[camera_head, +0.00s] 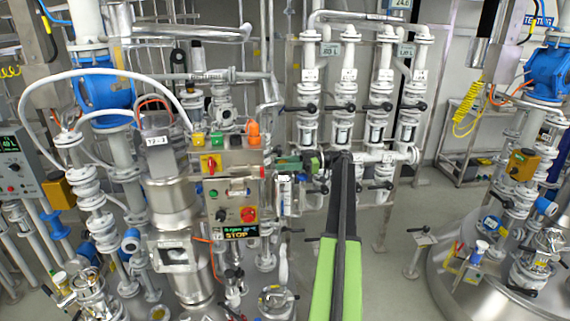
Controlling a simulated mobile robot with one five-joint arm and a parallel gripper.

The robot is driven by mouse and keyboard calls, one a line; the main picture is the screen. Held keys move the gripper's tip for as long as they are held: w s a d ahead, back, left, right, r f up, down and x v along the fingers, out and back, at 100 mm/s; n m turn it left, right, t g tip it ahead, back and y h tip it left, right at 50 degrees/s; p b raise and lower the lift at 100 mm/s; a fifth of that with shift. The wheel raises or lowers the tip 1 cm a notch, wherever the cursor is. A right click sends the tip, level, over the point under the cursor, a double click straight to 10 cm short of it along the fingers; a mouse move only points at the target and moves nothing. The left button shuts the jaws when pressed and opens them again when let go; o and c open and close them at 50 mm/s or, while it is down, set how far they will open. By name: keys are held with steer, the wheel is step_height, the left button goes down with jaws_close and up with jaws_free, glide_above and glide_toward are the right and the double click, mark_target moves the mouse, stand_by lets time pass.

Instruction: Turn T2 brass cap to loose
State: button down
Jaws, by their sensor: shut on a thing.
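My arm rises from the bottom centre, green then black, towards the valve rack. Its far end bends left, where small dark and green parts show. My gripper (287,164) seems to be at the left end of these parts, small and partly hidden. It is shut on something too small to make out. I cannot pick out the T2 brass cap with certainty. A steel vessel head at left carries a plate (155,141) that seems to read T2.3.
A control panel (228,190) with coloured buttons stands left of my arm. A rack of white pipes and valves (346,105) is behind it. A domed steel vessel (450,285) is at right. Grey floor (395,265) is partly clear between arm and dome.

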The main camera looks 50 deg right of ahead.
steer(key=shift+n+g+y, duration=0.3)
steer(key=shift+g+y, duration=0.1)
steer(key=shift+g, duration=0.1)
steer(key=c, duration=1)
jaws_free()
steer(key=shift+r, duration=0.1)
